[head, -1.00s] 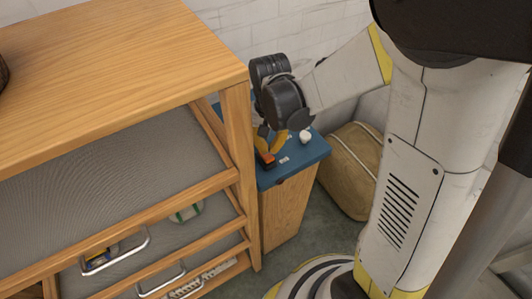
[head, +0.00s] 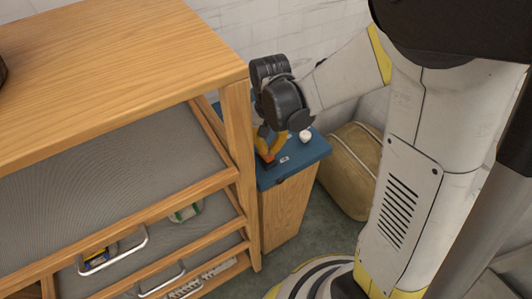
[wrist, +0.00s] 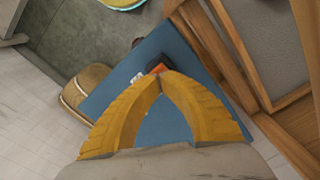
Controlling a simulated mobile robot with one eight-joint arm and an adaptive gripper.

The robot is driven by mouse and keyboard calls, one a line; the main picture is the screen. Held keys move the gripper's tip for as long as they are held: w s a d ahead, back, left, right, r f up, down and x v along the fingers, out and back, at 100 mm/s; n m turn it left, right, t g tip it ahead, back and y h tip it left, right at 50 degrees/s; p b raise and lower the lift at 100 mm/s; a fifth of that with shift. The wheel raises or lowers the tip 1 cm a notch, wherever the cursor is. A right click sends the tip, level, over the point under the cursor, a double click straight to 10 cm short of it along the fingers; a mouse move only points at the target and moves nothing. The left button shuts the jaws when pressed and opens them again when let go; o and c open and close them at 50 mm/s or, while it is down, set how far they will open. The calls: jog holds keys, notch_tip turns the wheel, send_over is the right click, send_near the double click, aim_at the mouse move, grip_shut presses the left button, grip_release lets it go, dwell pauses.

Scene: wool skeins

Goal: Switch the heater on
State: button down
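A small orange switch (head: 268,161) in a dark housing sits on the blue top (head: 300,166) of a wooden stand. In the wrist view the orange switch (wrist: 158,68) shows just past my fingertips, partly covered by them. My gripper (head: 267,154) points down at the switch from above. Its yellow fingers also show in the wrist view (wrist: 163,75), with the tips together and nothing seen held between them. The tips are at or very near the switch; I cannot tell whether they touch. No heater is clearly identifiable.
A white knob (head: 305,136) and a small white label (head: 284,159) are on the blue top. A wooden shelf unit (head: 240,150) stands close on the left. A tan bag (head: 352,170) lies on the floor to the right, near a white wall.

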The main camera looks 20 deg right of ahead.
aim_at(269, 157)
jog(key=shift+f+b, duration=1.3)
jog(key=shift+f, duration=0.25)
dwell(0.4)
jog(key=shift+r, duration=0.1)
notch_tip(269, 157, up, 7)
jog(key=p, duration=0.5)
dwell(0.7)
jog(key=shift+s+r, duration=0.1)
jog(key=shift+r, duration=0.2)
jog(key=s+d+r+n+t+b, duration=0.3)
jog(key=s+r+t, duration=0.4)
jog(key=s+r, duration=0.2)
jog(key=shift+s+d+r+b, duration=0.15)
jog(key=shift+s+d+b, duration=0.2)
jog(key=shift+s, duration=0.25)
